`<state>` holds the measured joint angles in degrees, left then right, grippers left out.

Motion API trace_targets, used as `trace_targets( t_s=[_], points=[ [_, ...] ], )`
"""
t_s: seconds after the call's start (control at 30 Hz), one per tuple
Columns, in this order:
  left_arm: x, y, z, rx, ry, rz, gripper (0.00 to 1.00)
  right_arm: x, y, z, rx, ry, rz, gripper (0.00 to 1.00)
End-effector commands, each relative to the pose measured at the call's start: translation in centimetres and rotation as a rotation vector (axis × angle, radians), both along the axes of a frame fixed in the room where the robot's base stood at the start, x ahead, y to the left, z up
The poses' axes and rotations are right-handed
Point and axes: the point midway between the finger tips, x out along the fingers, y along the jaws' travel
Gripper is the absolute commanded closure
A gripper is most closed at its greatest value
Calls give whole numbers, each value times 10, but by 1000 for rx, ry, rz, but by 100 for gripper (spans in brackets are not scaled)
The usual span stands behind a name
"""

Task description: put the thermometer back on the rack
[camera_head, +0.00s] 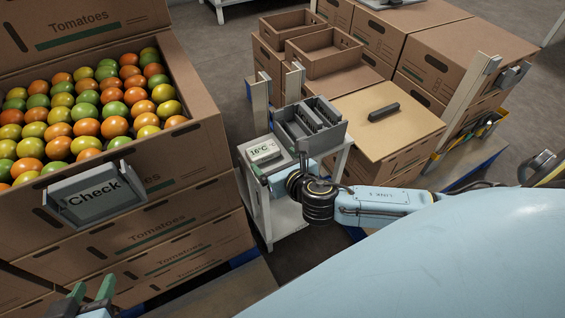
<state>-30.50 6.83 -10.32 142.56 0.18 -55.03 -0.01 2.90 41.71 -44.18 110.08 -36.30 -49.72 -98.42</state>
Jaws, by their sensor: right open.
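A small pale device with a screen reading "16°C" (264,151), which looks like the thermometer, lies on the left part of a small white stand (284,215). A grey slotted holder (338,132), perhaps the rack, stands beside it on the right. My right gripper (302,160) is just in front of the holder and right of the device. It is open, seen from above and partly hidden by my wrist; I see nothing held. My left gripper (91,291) is at the bottom left edge, its green-tipped fingers apart and empty, far from the device.
A large carton of tomatoes (205,125) with a "Check" sign (92,196) fills the left. Brown cartons (440,60) are stacked behind and right. A dark bar (384,112) lies on a tan board (405,128). A metal post (465,100) stands at right.

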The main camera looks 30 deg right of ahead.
Motion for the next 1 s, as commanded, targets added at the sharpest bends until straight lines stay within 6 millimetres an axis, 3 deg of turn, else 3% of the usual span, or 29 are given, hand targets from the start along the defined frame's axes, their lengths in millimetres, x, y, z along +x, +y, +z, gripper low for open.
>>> trace_targets(
  t_s=[0.2,0.43,0.57,0.77,1.0],
  points=[
    [-25,13,-22,48,191,18,64,-19,1,9,0,2,0,11],
    [-39,19,-33,72,291,27,64,-29,2,12,6,1,-2,11],
    [-41,20,-35,76,304,28,64,-36,11,13,155,19,-71,11],
    [-41,20,-35,75,303,28,64,-66,39,19,848,108,-445,11],
    [-41,20,-35,75,302,28,64,-116,54,31,1752,192,-1113,11]
  ],
)
